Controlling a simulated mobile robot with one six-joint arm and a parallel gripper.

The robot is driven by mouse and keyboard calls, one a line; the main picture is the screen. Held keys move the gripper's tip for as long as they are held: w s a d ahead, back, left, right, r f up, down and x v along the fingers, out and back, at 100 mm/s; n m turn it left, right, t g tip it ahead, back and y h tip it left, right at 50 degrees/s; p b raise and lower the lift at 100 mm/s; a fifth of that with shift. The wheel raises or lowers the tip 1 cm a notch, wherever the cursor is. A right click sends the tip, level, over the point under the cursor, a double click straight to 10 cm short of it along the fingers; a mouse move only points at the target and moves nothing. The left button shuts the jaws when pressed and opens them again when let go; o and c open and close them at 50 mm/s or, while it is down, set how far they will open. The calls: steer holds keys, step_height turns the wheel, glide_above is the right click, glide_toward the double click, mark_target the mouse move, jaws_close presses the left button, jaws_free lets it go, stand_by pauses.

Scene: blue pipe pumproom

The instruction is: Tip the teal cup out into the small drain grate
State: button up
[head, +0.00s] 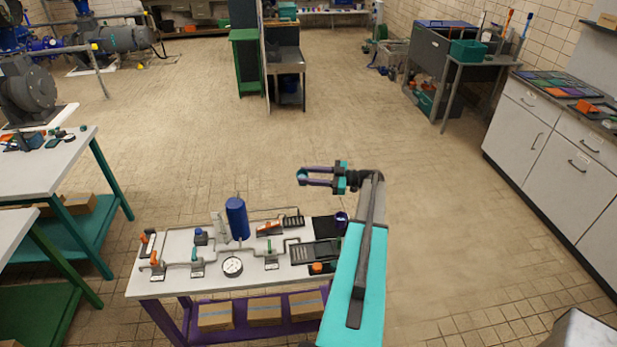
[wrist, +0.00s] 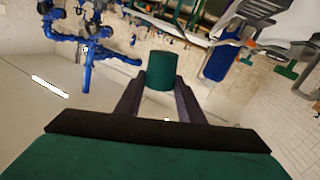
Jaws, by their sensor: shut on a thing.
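My gripper (head: 305,177) is shut on the teal cup (head: 302,176), held in the air above the back right of the bench. The cup also shows between the two fingers in the wrist view (wrist: 161,71). I cannot tell its tilt or contents. A small dark slotted grate (head: 293,222) sits at the back right of the white bench (head: 185,285), below my gripper. A larger dark slotted plate (head: 315,252) lies in front of it. I cannot tell for certain which is the drain grate.
The bench holds a blue cylinder (head: 237,218), a round gauge (head: 232,266), grey pipework and several small valves. A dark blue round item (head: 341,219) stands at its right end. The wrist view appears upside down. Open tiled floor (head: 210,130) lies behind the bench.

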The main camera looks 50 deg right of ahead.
steer(key=shift+s+a+r+n+h+b, duration=0.15)
steer(key=shift+a+n+b, duration=0.2)
steer(key=shift+n+b, duration=0.4)
steer(key=shift+s+a+f+n+h+b, duration=0.15)
steer(key=shift+a+n+b, duration=0.15)
steer(key=shift+n+b, duration=0.4)
steer(key=a+n+b, duration=0.1)
steer(key=a+b, duration=0.1)
steer(key=b, duration=0.1)
steer(key=s+a+n+b, duration=0.1)
steer(key=n+b, duration=0.1)
steer(key=b, duration=0.1)
steer(key=shift+s+a+g+h, duration=0.1)
steer(key=shift+a+g+h, duration=0.2)
steer(key=shift+a+h, duration=0.1)
steer(key=shift+s+a+f+n+h+b, duration=0.15)
steer(key=shift+n+b, duration=0.35)
steer(key=shift+b, duration=0.55)
steer(key=shift+w+f+n+h+b, duration=0.1)
steer(key=shift+n+h+b, duration=0.15)
steer(key=shift+n+b, duration=0.55)
steer(key=shift+s+a+f+n+h+b, duration=0.1)
steer(key=shift+n+h+b, duration=0.15)
steer(key=shift+b, duration=1.05)
